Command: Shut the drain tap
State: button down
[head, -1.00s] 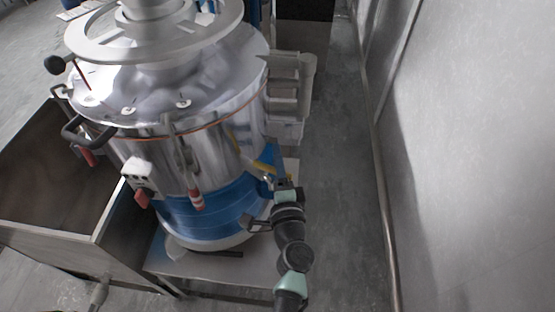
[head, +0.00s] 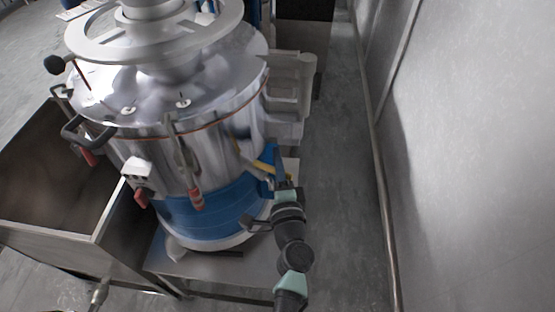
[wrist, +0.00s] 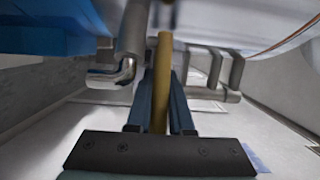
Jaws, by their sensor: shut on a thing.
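The drain tap's yellow handle (wrist: 163,75) shows in the wrist view as a long bar, with a bent steel pipe (wrist: 130,45) to its left. My gripper (wrist: 164,88) has its two blue fingers shut on the handle, one on each side. In the head view the yellow handle (head: 262,167) is a small strip at the machine's lower right side. My gripper (head: 274,168) is beside it there. The tap's body is mostly hidden in the head view.
The large steel machine (head: 195,150) with a blue lower band (head: 215,215) stands on a low metal platform (head: 215,267). A steel bin (head: 75,240) is at the left. Bare floor (head: 340,190) lies between the machine and the white wall (head: 460,160) at the right.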

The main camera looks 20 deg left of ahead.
jog(key=shift+w+f+y, duration=0.1)
jog(key=shift+y, duration=0.2)
dwell(0.5)
jog(key=n+g+y+b, duration=0.2)
jog(key=b, duration=0.1)
jog(key=w+a+n+g+y+b, duration=0.1)
jog(key=n+g+y+b, duration=0.1)
jog(key=g+b, duration=0.1)
jog(key=n+g+y+b, duration=0.2)
jog(key=b, duration=0.2)
jog(key=shift+w+a+f+n, duration=0.2)
jog(key=shift+w+a+n, duration=0.1)
jog(key=shift+w+a, duration=0.1)
jog(key=shift+a+r+n+g+y+b, duration=0.15)
jog(key=shift+n+g+y+b, duration=0.35)
jog(key=shift+g+b, duration=0.45)
jog(key=shift+a+r, duration=0.1)
jog(key=c, duration=0.8)
grip_release()
